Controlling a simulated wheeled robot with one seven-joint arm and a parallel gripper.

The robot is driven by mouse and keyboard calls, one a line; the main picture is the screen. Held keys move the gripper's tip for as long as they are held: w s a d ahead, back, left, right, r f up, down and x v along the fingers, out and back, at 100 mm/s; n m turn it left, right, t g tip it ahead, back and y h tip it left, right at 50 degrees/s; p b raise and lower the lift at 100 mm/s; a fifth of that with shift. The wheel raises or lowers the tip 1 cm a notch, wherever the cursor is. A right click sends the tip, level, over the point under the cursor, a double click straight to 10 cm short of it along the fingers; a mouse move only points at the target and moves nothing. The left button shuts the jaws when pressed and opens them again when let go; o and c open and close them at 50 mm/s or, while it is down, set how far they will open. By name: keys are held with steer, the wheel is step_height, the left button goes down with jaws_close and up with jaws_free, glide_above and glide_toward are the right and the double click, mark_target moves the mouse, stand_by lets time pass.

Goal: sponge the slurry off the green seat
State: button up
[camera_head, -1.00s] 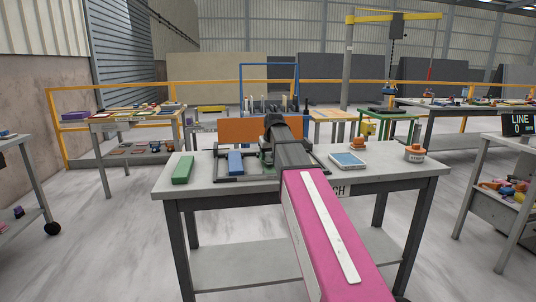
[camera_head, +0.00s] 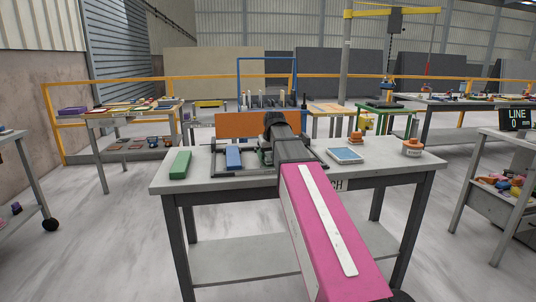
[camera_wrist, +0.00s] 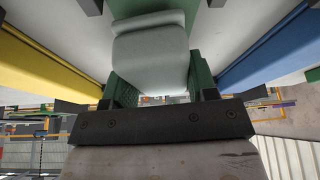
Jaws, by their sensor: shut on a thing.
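My gripper (camera_head: 268,150) is over the dark frame on the bench, mostly hidden behind my arm. In the wrist view my gripper (camera_wrist: 158,97) is shut on a pale grey block (camera_wrist: 152,55), which looks like the sponge. Slurry cannot be made out. The blue bar also shows in the head view (camera_head: 234,158).
On the bench (camera_head: 210,180), a green block (camera_head: 180,165) lies at the left. A tablet (camera_head: 345,155) and an orange-topped container (camera_head: 412,147) are at the right. An orange panel (camera_head: 245,125) stands behind the frame. Bare bench top lies between these things.

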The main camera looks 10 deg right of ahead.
steer(key=shift+s+f, duration=0.2)
steer(key=shift+s, duration=1.35)
steer(key=shift+w, duration=0.15)
steer(key=shift+w+f, duration=0.15)
steer(key=shift+w, duration=3.65)
steer(key=shift+w+f, duration=0.15)
steer(key=shift+w, duration=3.6)
steer(key=shift+r, duration=3)
steer(key=shift+r, duration=0.15)
step_height(320, 180, up, 3)
steer(key=shift+f, duration=0.15)
